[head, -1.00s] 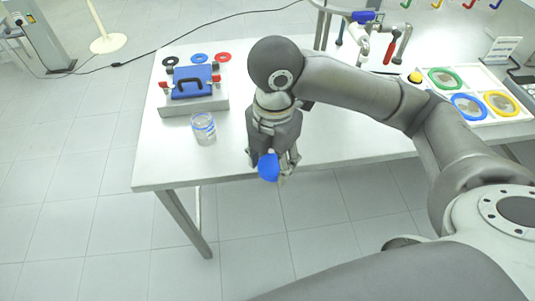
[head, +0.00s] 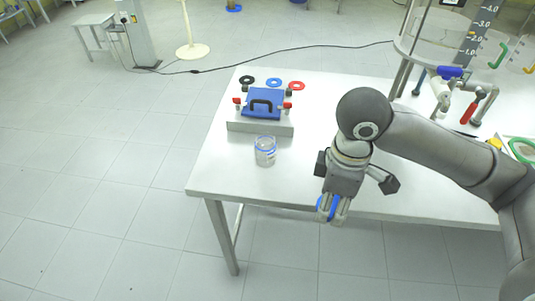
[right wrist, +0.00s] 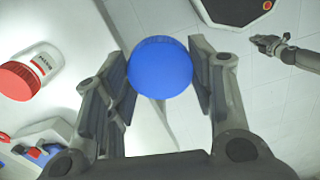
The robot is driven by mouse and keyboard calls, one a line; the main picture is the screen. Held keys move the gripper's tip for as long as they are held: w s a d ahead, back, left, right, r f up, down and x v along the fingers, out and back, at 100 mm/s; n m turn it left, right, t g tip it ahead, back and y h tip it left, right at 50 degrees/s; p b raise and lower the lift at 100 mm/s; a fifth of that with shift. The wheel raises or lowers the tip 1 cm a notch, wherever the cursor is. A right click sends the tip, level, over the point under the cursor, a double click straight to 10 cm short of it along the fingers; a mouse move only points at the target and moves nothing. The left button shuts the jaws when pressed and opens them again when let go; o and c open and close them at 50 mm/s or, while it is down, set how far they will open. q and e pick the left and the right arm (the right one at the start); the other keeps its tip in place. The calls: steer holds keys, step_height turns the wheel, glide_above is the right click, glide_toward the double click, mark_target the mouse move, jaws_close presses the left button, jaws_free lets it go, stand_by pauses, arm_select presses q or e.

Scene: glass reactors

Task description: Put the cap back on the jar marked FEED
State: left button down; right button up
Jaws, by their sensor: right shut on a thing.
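My right gripper (head: 330,212) is shut on a blue cap (head: 322,205), out past the table's front edge. In the right wrist view the round cap (right wrist: 160,67) sits between the two fingers of this gripper (right wrist: 163,75). A clear glass jar (head: 265,153) with blue bands stands upright on the table, left of the gripper and apart from it; I see no lid on it and cannot read a label. The right wrist view shows a jar with a red lid (right wrist: 20,80) and a label too small to read. My left gripper (right wrist: 270,45) shows there, small.
A grey block with a blue plate and black handle (head: 265,103) stands behind the clear jar. Blue, black and red rings (head: 274,82) lie beyond it. A glass vessel on a frame with a red-handled valve (head: 468,113) stands at the right. The table's left front (head: 225,175) is clear.

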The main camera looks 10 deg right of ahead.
steer(key=m, duration=0.6)
steer(key=shift+d+f, duration=0.35)
steer(key=shift+d, duration=0.05)
steer(key=m, duration=0.6)
steer(key=shift+d+f+m, duration=0.35)
steer(key=shift+d+m, duration=0.05)
